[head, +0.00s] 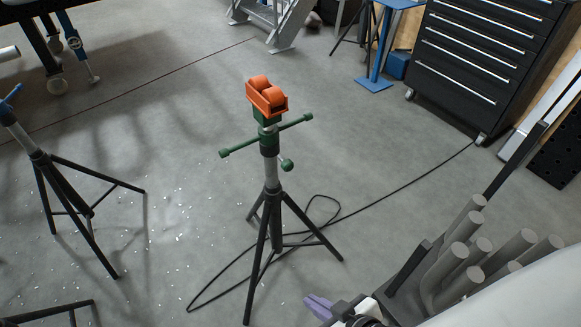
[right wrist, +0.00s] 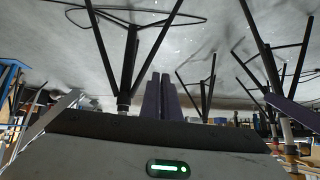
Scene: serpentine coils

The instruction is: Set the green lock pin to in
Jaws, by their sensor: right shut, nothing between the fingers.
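The green lock pin (head: 287,164) has a round green knob and sticks out at the lower right of the stand's column, below the green crossbar (head: 240,146). A short pale stem seems to show between knob and column; how deep it sits I cannot tell. The stand (head: 271,175) is upright on black tripod legs, with an orange roller head (head: 267,97) on top. My right gripper (head: 318,306) has purple fingers and is at the bottom of the head view, apart from the pin. Its fingers (right wrist: 160,97) are shut and empty in the right wrist view. My left gripper is not in view.
A black cable (head: 380,185) loops over the floor around the stand's legs. Another tripod stand (head: 75,190) is at the left. A black drawer cabinet (head: 480,60) stands at the upper right. Grey rods (head: 465,230) fill the lower right. Floor right of the stand is mostly clear.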

